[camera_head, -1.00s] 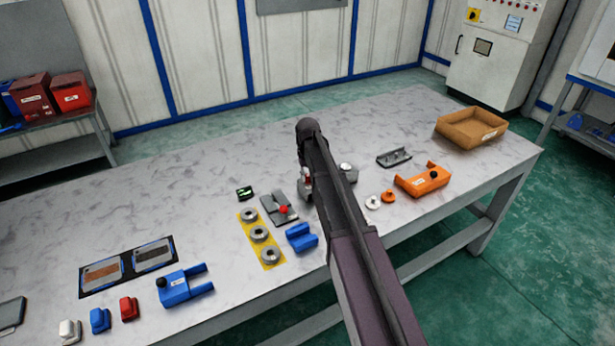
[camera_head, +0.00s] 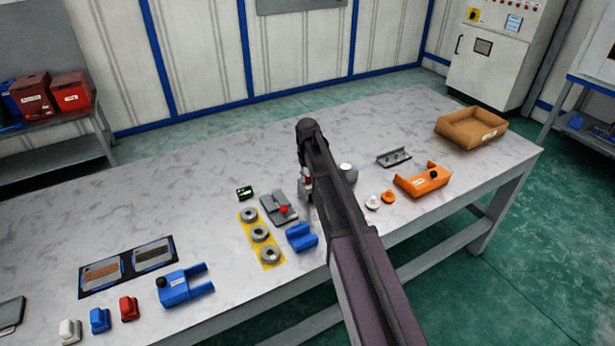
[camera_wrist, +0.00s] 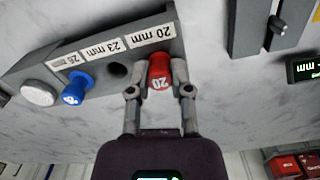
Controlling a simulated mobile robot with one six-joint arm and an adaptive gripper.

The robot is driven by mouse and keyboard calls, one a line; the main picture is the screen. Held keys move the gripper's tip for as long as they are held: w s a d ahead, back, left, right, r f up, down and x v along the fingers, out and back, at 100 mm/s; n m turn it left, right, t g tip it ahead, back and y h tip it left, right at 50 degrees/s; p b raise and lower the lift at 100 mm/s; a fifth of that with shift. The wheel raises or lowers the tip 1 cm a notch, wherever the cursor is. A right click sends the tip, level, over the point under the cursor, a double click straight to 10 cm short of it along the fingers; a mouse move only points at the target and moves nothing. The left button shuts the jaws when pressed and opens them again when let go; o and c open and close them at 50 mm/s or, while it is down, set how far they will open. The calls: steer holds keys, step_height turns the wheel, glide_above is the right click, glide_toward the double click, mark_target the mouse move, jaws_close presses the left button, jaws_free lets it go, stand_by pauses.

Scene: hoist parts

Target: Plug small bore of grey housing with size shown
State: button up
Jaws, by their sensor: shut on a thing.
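My gripper (camera_wrist: 160,90) is shut on a red plug (camera_wrist: 160,70) marked 20, one finger on each side. The plug is at a grey rack (camera_wrist: 30,68) with labels reading 20 mm, 23 mm and 26. An empty dark hole (camera_wrist: 118,70) shows beside the red plug. A blue plug (camera_wrist: 73,90) and a white plug (camera_wrist: 40,92) sit in the rack. In the head view my arm hides most of the rack. A flat grey part (camera_head: 272,208) with a red knob lies left of my arm; I cannot tell if it is the housing. A small display (camera_head: 244,192) with green digits, unreadable, stands beside it.
Grey rings on a yellow mat (camera_head: 247,231) and a blue block (camera_head: 301,237) lie near the front. An orange housing (camera_head: 423,180), a grey bracket (camera_head: 394,157) and a brown tray (camera_head: 452,129) are on the right. The back left of the table is clear.

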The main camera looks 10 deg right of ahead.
mark_target(308, 175)
steer(key=shift+f, duration=0.1)
stand_by(0.7)
steer(key=o, duration=0.9)
steer(key=shift+a, duration=0.1)
steer(key=shift+r+p, duration=3.45)
steer(key=shift+r, duration=0.1)
steer(key=shift+s, duration=0.1)
steer(key=shift+m, duration=0.5)
steer(key=s, duration=2.9)
